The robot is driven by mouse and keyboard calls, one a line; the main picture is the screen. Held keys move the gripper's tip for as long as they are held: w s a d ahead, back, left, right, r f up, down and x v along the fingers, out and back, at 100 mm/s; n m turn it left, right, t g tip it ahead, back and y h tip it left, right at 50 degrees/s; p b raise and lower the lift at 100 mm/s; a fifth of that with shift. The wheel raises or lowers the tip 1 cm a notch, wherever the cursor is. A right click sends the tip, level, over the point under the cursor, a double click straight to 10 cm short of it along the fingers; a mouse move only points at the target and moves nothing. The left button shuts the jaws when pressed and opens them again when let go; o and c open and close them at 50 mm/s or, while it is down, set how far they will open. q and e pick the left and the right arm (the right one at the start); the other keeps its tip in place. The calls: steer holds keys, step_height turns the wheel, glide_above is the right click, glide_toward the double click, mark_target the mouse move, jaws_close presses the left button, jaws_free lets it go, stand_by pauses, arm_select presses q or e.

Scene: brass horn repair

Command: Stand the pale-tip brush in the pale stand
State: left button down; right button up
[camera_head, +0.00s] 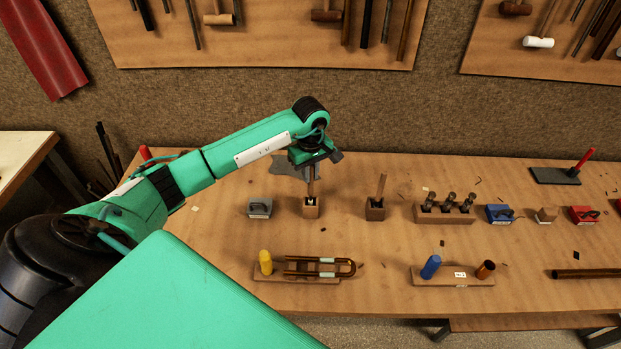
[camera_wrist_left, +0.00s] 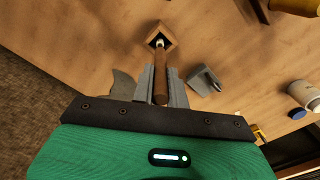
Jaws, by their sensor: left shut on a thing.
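My left gripper (camera_head: 313,162) is shut on a brown wooden brush handle (camera_head: 311,187) and holds it roughly upright over the pale stand (camera_head: 311,212). In the left wrist view the handle (camera_wrist_left: 160,85) sits between the grey fingers (camera_wrist_left: 160,92). The brush's pale tip (camera_wrist_left: 159,43) points down at the opening of the square wooden stand (camera_wrist_left: 168,28). The tip overlaps the opening; I cannot tell how deep it is. A darker stand (camera_head: 375,214) to the right has another brown handle (camera_head: 381,186) standing in it. My right gripper is not in view.
A grey block with a handle (camera_head: 260,208) stands close left of the pale stand. A wooden rack with several dark pieces (camera_head: 444,215) and a blue block (camera_head: 499,214) are further right. A board with a yellow peg (camera_head: 265,262) and brass slide lies in front.

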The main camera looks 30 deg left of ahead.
mark_target(311, 194)
arm_select(q)
step_height(311, 194, down, 3)
steer(key=shift+r+p, duration=0.2)
steer(key=shift+p, duration=0.25)
steer(key=shift+f, duration=0.5)
steer(key=shift+f+b, duration=0.1)
steer(key=shift+b, duration=0.2)
steer(key=c, duration=1.4)
jaws_free()
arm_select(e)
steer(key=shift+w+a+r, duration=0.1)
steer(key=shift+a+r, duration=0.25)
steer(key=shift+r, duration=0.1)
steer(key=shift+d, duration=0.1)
